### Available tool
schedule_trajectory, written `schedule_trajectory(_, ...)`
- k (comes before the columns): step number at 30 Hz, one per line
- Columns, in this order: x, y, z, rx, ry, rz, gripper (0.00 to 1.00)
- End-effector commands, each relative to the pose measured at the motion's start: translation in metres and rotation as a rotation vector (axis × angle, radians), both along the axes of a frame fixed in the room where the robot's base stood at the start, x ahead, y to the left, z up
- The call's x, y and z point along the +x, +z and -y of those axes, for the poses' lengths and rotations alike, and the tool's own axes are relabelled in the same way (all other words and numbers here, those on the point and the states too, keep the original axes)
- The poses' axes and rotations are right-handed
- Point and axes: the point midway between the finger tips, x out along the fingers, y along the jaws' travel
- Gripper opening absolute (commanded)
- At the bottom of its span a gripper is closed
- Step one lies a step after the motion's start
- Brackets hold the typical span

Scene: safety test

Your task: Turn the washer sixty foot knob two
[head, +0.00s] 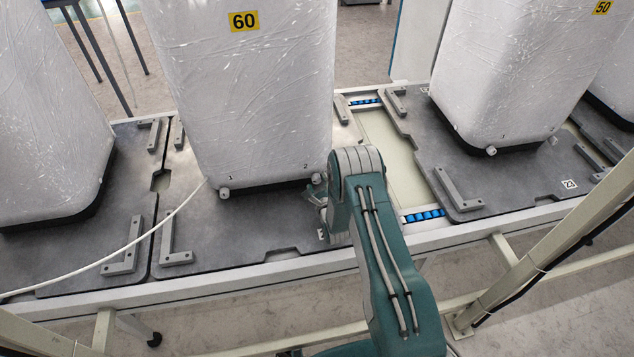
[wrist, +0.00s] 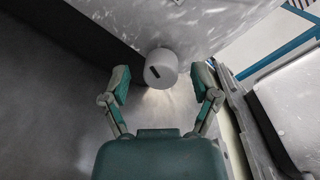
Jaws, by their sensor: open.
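The washer (head: 255,90), wrapped in white plastic and labelled 60 in yellow, stands on a dark grey pallet (head: 260,215). Foot knob 1 (head: 224,193) shows at its lower left corner. Foot knob 2 (head: 317,178) is at the lower right corner, under a small printed 2. My gripper (head: 316,194) is right by knob 2, partly hidden by my arm. In the wrist view, the knob (wrist: 160,68) is a pale cylinder with a dark slot. My open gripper (wrist: 161,80) has one finger on each side of it, with visible gaps.
Another wrapped washer labelled 50 (head: 510,70) stands on the right, and one more wrapped unit (head: 45,110) on the left. Grey corner brackets (head: 125,248) rise from the pallets. A white cable (head: 130,243) crosses the left pallet. A beige rail (head: 550,260) slants at the right.

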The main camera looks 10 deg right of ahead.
Motion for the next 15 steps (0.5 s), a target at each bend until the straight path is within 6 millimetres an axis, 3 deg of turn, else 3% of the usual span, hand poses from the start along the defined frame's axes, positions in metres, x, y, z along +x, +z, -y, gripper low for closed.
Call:
schedule_trajectory(8,0.0014,-0.0001,-0.0003,0.0,0.001,-0.001,0.78)
schedule_trajectory(13,0.0014,-0.0002,-0.0003,0.0,0.001,-0.001,0.02)
schedule_trajectory(15,0.0014,-0.0003,-0.0005,0.0,0.001,-0.001,0.0)
